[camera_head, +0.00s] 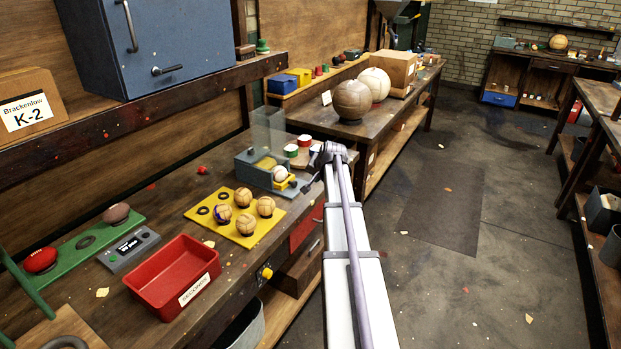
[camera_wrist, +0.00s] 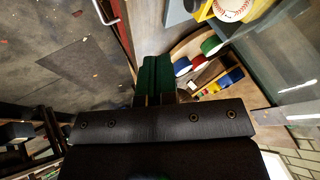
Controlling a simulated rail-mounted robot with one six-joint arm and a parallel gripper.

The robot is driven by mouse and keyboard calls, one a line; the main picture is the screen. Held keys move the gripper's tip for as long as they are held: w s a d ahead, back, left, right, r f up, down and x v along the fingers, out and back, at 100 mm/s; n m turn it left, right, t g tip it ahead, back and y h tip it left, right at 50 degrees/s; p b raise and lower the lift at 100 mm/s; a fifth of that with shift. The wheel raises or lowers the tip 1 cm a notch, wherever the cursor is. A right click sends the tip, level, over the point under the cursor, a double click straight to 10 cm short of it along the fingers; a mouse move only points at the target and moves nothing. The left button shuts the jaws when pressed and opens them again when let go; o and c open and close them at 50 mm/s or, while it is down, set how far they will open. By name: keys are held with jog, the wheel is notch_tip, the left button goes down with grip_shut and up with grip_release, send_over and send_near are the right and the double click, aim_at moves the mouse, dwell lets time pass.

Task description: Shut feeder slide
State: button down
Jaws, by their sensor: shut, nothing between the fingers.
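The feeder (camera_head: 248,167) is a grey-blue box with a clear panel, on the bench at the centre of the head view. The ball shows at the top of the wrist view (camera_wrist: 232,8). My gripper (camera_wrist: 154,62) has its green-padded fingers together and empty, apart from the slide. In the head view it is at the bench's right edge, mostly hidden by my arm.
Red, green and blue tape rolls (camera_wrist: 211,44) lie on a wooden board beside the feeder. A yellow tray (camera_head: 235,228) with several brown balls and a red bin (camera_head: 172,276) stand nearer on the bench. Open floor (camera_head: 440,260) lies to the right.

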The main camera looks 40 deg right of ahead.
aim_at(310, 196)
jog(key=b+x, duration=0.4)
jog(key=x, duration=0.1)
jog(key=b+x, duration=0.4)
jog(key=x, duration=0.1)
jog(key=shift+s+d+f, duration=0.1)
jog(key=shift+d+f, duration=0.05)
jog(key=shift+f, duration=0.3)
jog(key=w, duration=0.1)
jog(key=w+a, duration=0.1)
jog(key=w+r, duration=0.1)
jog(key=shift+w+a+p, duration=0.2)
jog(key=shift+a+p, duration=0.1)
jog(key=shift+p, duration=0.1)
jog(key=shift+w, duration=0.15)
